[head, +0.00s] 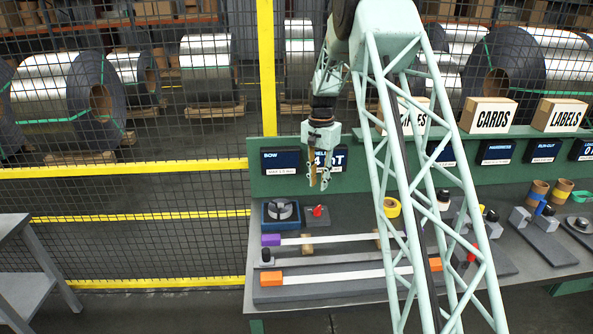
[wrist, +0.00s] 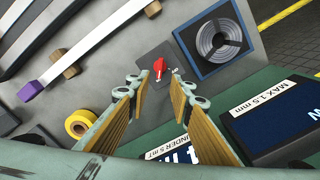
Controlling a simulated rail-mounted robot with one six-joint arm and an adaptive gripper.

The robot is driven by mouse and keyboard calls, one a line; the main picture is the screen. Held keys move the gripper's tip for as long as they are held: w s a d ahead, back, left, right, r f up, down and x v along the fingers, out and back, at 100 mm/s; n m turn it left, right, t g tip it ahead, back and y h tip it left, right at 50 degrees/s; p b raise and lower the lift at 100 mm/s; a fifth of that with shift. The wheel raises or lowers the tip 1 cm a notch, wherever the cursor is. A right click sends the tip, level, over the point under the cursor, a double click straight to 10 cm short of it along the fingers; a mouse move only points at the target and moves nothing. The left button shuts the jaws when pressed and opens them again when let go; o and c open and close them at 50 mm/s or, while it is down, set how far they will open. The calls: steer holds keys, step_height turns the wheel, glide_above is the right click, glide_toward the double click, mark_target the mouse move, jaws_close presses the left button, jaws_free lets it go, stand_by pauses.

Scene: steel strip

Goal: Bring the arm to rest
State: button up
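My gripper (head: 319,182) hangs from the pale green arm above the back left part of the workbench, fingers pointing down. In the wrist view my gripper (wrist: 160,100) shows its two fingers spread apart with an empty gap between them. A small red-topped item on a grey base (wrist: 155,66) lies on the bench beyond the fingertips, apart from them. It also shows in the head view (head: 318,212) below the gripper. My lattice arm link crosses the middle of the head view and hides part of the bench.
A round grey coil in a blue tray (head: 282,212), a yellow tape roll (head: 391,207) and strips with purple (head: 271,240) and orange (head: 271,279) ends lie on the bench (head: 350,230). Behind stand a green panel with labels and boxes (head: 490,115). A mesh fence (head: 140,130) is at left.

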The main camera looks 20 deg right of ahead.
steer(key=s+a+r+n+t+b, duration=0.1)
steer(key=s+a+r+n, duration=0.1)
steer(key=s+a+r, duration=0.5)
steer(key=s+a+r+n+b, duration=0.15)
steer(key=s+a+r, duration=0.25)
steer(key=s+r, duration=0.6)
steer(key=s+a+r+n+t+b, duration=0.1)
steer(key=s+a+r+n, duration=0.1)
steer(key=s+a+r, duration=0.5)
steer(key=s+a+f+n+t+b, duration=0.1)
steer(key=s+a+n+b, duration=0.1)
steer(key=s, duration=1.6)
steer(key=s+a+n+t+b, duration=0.1)
steer(key=s+a+n, duration=0.3)
steer(key=s, duration=1.4)
steer(key=shift+a+f+b, duration=0.35)
steer(key=shift+a, duration=0.1)
steer(key=shift+w, duration=0.1)
